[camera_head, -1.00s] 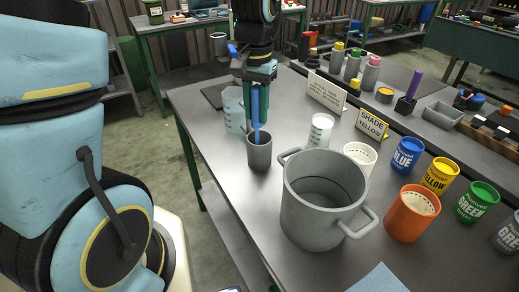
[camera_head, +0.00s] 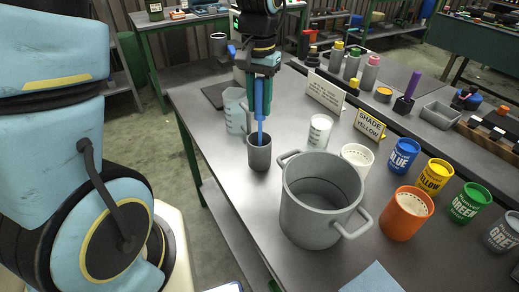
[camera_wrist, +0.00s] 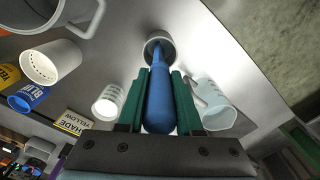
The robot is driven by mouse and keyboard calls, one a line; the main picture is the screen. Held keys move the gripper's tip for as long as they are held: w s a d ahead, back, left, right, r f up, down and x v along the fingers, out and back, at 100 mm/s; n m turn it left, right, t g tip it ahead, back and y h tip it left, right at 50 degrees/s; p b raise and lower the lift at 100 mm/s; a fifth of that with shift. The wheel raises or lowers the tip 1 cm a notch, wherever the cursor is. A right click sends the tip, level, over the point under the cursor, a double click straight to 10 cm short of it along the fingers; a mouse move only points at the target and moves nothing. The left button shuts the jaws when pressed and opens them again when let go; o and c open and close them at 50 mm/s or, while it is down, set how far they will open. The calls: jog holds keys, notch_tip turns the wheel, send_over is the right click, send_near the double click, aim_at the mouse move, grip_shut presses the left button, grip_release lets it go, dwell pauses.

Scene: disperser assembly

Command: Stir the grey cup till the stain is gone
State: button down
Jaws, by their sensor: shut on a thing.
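The grey cup (camera_head: 259,156) stands upright near the left edge of the table, and its rim (camera_wrist: 152,40) shows in the wrist view. My gripper (camera_head: 262,92) is above the cup, shut on a blue stirring tool (camera_head: 260,122). In the wrist view, the green fingers of my gripper (camera_wrist: 160,88) are on both sides of the blue tool (camera_wrist: 160,105). The tool points down, with its lower end inside the cup. The inside of the cup and any stain there are hidden.
A translucent jug (camera_head: 235,110) stands just behind left of the cup. A large grey pot (camera_head: 318,205) with side handles stands to the right. A white cup (camera_head: 320,130), a yellow sign (camera_head: 369,125) and several paint cans are farther right.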

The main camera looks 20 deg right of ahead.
aim_at(259, 79)
jog(key=shift+r+p, duration=2.5)
jog(key=shift+r, duration=0.7)
